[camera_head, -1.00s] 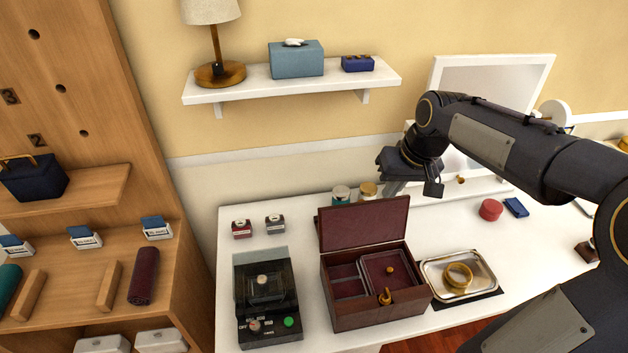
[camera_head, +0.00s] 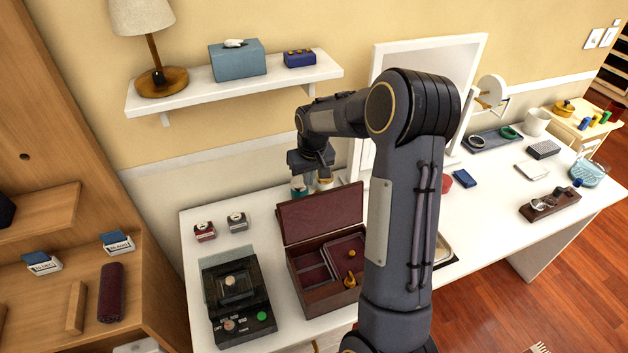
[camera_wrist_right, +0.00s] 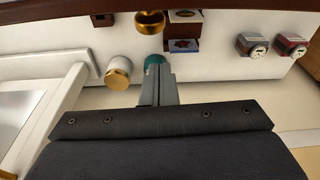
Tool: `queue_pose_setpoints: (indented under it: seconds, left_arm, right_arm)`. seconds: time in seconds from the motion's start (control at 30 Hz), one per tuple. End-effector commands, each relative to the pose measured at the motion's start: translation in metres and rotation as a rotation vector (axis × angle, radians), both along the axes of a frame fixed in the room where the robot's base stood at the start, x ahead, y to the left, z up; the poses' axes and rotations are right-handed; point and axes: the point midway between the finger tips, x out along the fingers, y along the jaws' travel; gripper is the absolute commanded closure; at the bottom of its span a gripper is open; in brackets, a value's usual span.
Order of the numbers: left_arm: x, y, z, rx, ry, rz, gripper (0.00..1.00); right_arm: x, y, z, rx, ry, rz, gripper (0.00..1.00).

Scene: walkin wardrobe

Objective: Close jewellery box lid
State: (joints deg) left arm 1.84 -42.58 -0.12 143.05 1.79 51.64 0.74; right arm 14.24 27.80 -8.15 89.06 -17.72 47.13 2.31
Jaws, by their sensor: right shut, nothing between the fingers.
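The jewellery box (camera_head: 312,296) is dark red wood and stands on the white table in the head view. Its lid (camera_head: 322,215) is open and upright at the back, leaning slightly backward. Compartments and a gold ring-like piece show inside; my right arm hides the box's right part. My right gripper (camera_head: 322,174) is behind and above the lid, apart from it, shut and empty. In the right wrist view its fingers (camera_wrist_right: 158,85) are together, pointing toward a teal-lidded jar (camera_wrist_right: 153,62). A dark red strip along the top there may be the lid. My left gripper is out of view.
A gold-lidded jar (camera_wrist_right: 118,72) stands near the fingers. A shelf (camera_head: 240,88) and a mirror (camera_head: 425,55) are at the back.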

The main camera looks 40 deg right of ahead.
Motion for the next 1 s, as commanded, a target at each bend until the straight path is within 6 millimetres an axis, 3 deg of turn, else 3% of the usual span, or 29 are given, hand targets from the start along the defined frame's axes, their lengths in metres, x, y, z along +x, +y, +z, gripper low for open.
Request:
queue_pose_setpoints:
  seconds: [0.03,0.1,0.3,0.7,1.0]
  left_arm:
    - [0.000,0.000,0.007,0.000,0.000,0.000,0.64]
    - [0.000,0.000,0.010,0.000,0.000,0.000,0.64]
    - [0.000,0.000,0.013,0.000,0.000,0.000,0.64]
    - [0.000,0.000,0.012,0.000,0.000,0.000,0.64]
    - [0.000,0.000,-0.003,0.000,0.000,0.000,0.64]
  right_arm:
    - [-0.011,0.002,0.010,-0.001,-0.003,-0.001,1.00]
    - [-0.020,0.005,0.010,0.000,-0.002,0.000,1.00]
    - [-0.033,0.008,0.011,-0.001,-0.003,-0.001,1.00]
    - [-0.035,0.009,0.010,-0.001,-0.006,-0.001,1.00]
    - [-0.035,0.009,0.012,-0.017,-0.058,-0.001,1.00]
